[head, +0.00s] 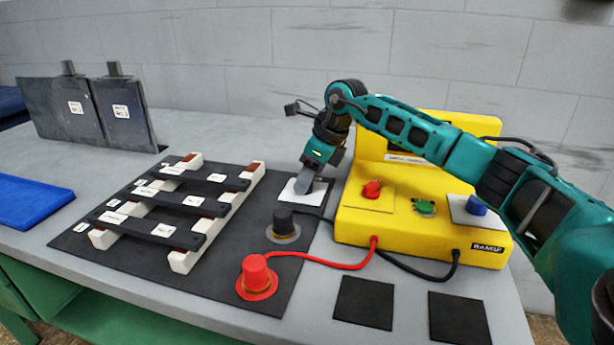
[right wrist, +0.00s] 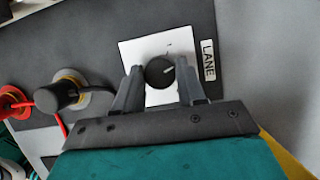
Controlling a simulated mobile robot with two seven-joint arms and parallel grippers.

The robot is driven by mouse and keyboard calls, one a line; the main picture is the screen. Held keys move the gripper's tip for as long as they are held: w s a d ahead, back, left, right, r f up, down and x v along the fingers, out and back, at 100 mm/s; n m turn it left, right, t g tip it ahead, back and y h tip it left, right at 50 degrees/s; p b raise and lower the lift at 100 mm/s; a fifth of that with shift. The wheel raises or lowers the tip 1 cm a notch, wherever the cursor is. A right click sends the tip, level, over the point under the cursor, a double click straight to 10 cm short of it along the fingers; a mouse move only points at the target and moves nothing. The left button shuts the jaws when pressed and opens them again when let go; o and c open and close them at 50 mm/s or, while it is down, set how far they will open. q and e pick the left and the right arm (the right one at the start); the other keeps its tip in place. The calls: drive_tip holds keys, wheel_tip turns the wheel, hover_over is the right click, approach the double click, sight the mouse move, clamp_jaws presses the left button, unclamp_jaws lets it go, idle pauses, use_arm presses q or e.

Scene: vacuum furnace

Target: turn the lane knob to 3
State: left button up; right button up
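The lane knob (right wrist: 159,72) is a small round black knob with a white pointer line, on a white square plate (right wrist: 130,52) beside a "LANE" label (right wrist: 208,60). In the right wrist view the pointer line points towards the label side; the plate's marks are too small to read. My right gripper (right wrist: 160,78) is open, with one finger on each side of the knob and a small gap showing. In the head view my right gripper (head: 302,188) points down over the white plate (head: 318,194) and hides the knob. My left gripper is not in view.
The black board (head: 225,275) bears a black plug (head: 284,222), a red plug (head: 257,275) and a rack of dark bars (head: 178,200). The yellow unit (head: 380,228) stands right of the knob, with cables in front. A blue tray (head: 30,200) lies at far left.

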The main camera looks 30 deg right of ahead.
drive_tip(key=c, duration=0.5)
drive_tip(key=shift+c, duration=0.2)
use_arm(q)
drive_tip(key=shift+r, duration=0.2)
use_arm(e)
drive_tip(key=shift+r+m+h+p, duration=0.15)
drive_tip(key=shift+m+h+p, duration=0.25)
drive_tip(key=shift+m+p, duration=0.5)
drive_tip(key=m+t+h, duration=0.1)
drive_tip(key=m, duration=0.2)
drive_tip(key=shift+a+p, duration=0.15)
drive_tip(key=shift+p, duration=0.25)
drive_tip(key=shift+m+h, duration=0.4)
drive_tip(key=shift+m, duration=0.8)
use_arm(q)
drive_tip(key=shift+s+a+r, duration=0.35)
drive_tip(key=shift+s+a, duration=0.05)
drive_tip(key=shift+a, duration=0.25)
use_arm(e)
drive_tip(key=shift+m, duration=0.3)
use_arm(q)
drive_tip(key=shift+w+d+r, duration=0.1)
